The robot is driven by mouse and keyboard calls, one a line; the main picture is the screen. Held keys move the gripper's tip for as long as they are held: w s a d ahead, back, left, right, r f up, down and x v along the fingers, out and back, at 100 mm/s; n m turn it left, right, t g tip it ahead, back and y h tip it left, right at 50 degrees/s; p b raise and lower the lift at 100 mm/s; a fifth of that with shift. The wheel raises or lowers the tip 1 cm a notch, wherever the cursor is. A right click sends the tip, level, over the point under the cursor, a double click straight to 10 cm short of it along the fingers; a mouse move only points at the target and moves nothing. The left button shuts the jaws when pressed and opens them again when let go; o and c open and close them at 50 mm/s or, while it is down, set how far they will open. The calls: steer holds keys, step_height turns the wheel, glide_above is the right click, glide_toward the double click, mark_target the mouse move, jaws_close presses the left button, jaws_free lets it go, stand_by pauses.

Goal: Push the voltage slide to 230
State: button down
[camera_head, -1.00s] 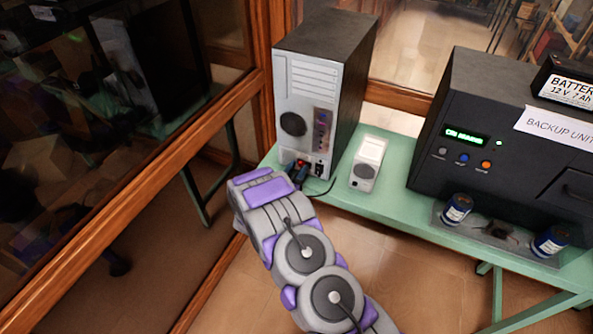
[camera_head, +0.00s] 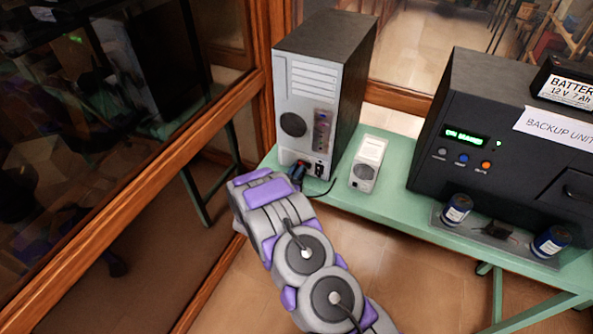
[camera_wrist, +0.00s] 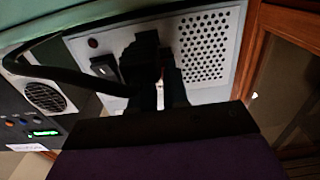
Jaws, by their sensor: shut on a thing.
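The grey computer tower (camera_head: 305,100) stands on the green table, its rear panel facing me. The wrist view shows its power supply plate (camera_wrist: 120,38) at a slant. A small dark red spot (camera_wrist: 93,43) on the plate may be the voltage slide; no number on it can be read. A black switch (camera_wrist: 103,66) sits beside it. My gripper (camera_wrist: 160,85), also low at the tower's rear in the head view (camera_head: 298,169), is shut on what looks like the black power plug (camera_wrist: 140,58), against or very near the plate. The fingertips are dark and partly hidden.
A black cable (camera_wrist: 65,70) runs from the plug. A small white vented box (camera_head: 368,165) stands beside the tower. The black backup unit (camera_head: 430,150) and two blue cans (camera_head: 457,209) are to the right. Wood-framed glass is at the left.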

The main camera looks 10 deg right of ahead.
steer(key=shift+s+d+p, duration=0.4)
steer(key=shift+s+d, duration=0.2)
steer(key=shift+d, duration=0.3)
steer(key=c, duration=1.1)
jaws_free()
steer(key=p+v, duration=0.2)
steer(key=v, duration=1.5)
steer(key=shift+s+a, duration=0.1)
steer(key=shift+s, duration=0.05)
